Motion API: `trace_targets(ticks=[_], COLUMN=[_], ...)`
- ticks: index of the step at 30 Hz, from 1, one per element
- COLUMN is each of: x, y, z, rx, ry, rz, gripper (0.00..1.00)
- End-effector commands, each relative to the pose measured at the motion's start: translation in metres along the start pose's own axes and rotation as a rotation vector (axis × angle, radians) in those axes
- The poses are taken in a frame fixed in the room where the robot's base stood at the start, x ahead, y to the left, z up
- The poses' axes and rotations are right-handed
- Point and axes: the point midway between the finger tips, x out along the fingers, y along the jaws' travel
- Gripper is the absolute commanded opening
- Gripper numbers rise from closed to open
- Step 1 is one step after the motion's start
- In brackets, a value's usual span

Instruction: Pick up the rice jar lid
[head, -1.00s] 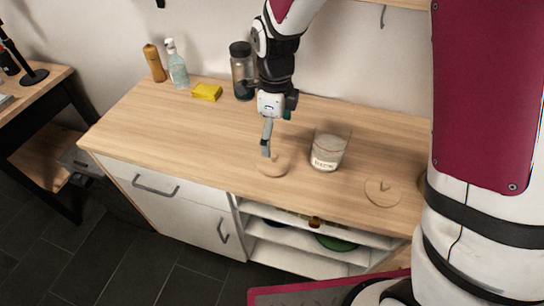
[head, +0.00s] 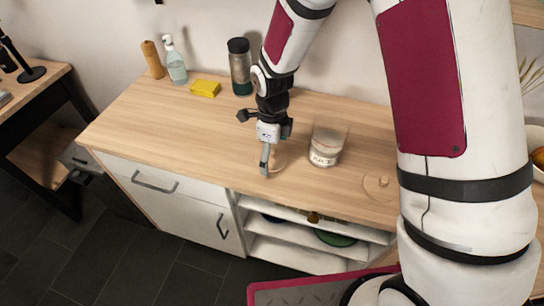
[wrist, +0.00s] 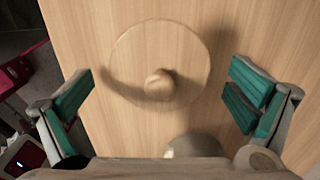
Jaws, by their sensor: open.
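A round wooden lid with a small knob (wrist: 158,84) lies flat on the wooden counter in the wrist view. In the head view this lid (head: 279,168) is partly hidden by my gripper. My gripper (head: 265,172) points down over it. In the wrist view my open gripper (wrist: 163,90) has its green-padded fingers on either side of the lid, apart from it, with nothing held. An open glass jar with a label (head: 325,148) stands to the right. A second similar lid (head: 380,186) lies farther right.
A dark-lidded jar (head: 240,68), a yellow sponge (head: 206,89), a soap bottle (head: 175,62) and a wooden mill (head: 153,60) stand at the back. The counter's left part (head: 170,125) is clear. Open shelves (head: 295,240) lie below the front edge.

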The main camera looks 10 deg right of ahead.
Motion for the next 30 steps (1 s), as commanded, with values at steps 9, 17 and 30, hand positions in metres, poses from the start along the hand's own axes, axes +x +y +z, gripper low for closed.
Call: trace_targets(ticks=[9, 17, 30], x=[0.0, -0.001, -0.038], y=[0.0, 0.0, 0.003], z=[0.0, 0.0, -0.001], rx=[0.0, 0.0, -0.002], ry=[0.0, 0.0, 0.0], rz=[0.0, 0.0, -0.001], gripper=[0.49, 0.48, 0.48])
